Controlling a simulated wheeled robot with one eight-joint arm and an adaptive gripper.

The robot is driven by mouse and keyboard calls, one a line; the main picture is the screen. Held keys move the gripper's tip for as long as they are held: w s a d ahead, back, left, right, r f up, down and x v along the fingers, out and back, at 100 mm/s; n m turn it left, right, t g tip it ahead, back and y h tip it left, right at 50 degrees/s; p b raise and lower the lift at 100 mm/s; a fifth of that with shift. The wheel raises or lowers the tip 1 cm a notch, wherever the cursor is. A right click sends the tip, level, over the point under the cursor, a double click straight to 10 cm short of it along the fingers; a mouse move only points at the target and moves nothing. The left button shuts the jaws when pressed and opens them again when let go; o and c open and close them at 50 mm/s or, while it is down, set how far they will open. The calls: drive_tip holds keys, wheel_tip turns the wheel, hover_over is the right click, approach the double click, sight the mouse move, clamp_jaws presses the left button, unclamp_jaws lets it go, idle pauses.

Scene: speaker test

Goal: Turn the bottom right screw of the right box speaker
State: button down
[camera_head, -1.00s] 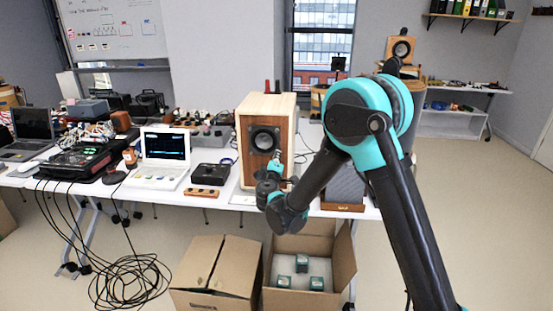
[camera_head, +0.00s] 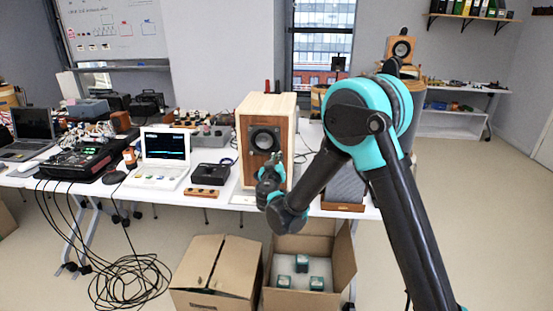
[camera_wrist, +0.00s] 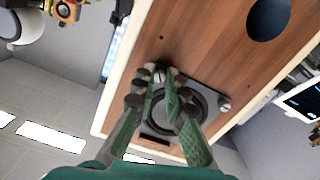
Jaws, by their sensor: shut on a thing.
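The wooden box speaker (camera_head: 251,122) stands upright on the white table, with a round dark driver (camera_head: 264,140) on its front. In the wrist view its brown front (camera_wrist: 190,42) is close and tilted, showing the driver's grey square plate (camera_wrist: 205,82). My gripper (camera_wrist: 164,82) is shut on a light-coloured screw (camera_wrist: 159,74) at one corner of that plate. The fingertips partly hide the screw, and the fingers cover part of the driver. Another screw (camera_wrist: 224,103) shows at a neighbouring corner. In the head view my gripper (camera_head: 277,160) is at the speaker's lower front.
A white laptop (camera_head: 163,150) and a black box (camera_head: 210,174) stand left of the speaker. A dark panel-like object (camera_head: 343,185) is partly behind my arm. Cables (camera_head: 130,280) lie at the left.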

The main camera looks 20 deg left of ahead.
drive_tip(key=m, duration=0.5)
drive_tip(key=shift+m, duration=0.3)
idle(0.4)
drive_tip(key=c, duration=1.6)
unclamp_jaws()
drive_tip(key=shift+o, duration=0.2)
drive_tip(key=v, duration=1.2)
